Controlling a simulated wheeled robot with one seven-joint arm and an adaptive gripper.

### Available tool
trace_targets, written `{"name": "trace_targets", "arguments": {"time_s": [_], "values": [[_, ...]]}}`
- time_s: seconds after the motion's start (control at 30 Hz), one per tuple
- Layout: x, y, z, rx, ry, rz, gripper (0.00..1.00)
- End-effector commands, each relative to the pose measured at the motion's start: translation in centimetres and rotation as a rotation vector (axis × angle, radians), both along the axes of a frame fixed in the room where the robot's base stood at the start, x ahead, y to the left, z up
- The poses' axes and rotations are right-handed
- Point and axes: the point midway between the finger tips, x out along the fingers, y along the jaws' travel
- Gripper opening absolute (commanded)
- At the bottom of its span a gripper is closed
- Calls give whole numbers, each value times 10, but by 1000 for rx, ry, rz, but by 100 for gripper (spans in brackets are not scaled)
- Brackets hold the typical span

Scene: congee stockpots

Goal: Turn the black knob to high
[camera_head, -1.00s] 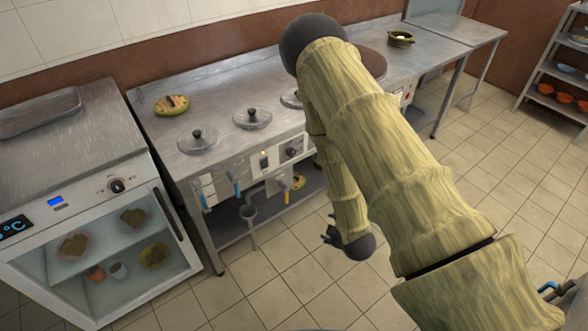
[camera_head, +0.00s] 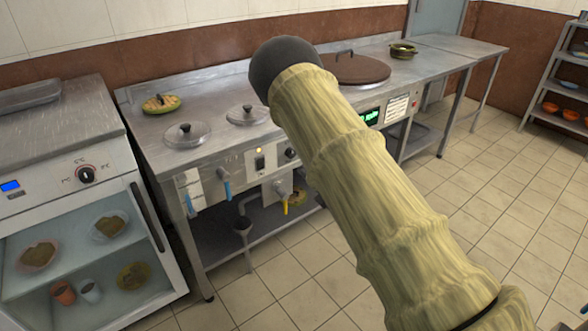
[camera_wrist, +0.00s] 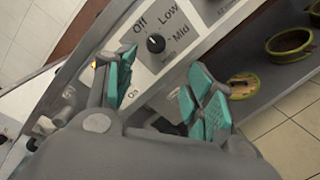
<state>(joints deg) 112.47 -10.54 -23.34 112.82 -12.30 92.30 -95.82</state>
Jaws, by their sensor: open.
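The black knob (camera_wrist: 156,43) is on a light metal panel in the wrist view, with Off, Low and Mid printed around it. Its small white mark seems to face Off; a High label is not readable. In the head view, a dark knob (camera_head: 291,153) shows on the stove front beside my arm. My gripper (camera_wrist: 162,90) is open, with teal-padded fingers apart at left and right. The knob appears beyond the gap between the fingertips, and nothing is held. In the head view my gripper is hidden behind my arm.
The steel stove carries lidded pots (camera_head: 185,134) and a large brown lid (camera_head: 355,67). Blue-handled taps (camera_head: 224,182) and a yellow-handled tap (camera_head: 285,204) stick out below its panel. A glass-fronted warmer (camera_head: 85,250) with its own dial stands left. The tiled floor is clear.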

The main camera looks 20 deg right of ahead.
Motion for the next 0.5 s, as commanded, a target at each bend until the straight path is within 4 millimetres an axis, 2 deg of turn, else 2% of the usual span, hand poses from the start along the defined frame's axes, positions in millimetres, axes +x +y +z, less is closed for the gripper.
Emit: {"name": "trace_targets", "arguments": {"time_s": [0.27, 0.5], "values": [[15, 5, 4, -42, -42, 21, 54], [49, 13, 4, -40, -42, 20, 54]]}}
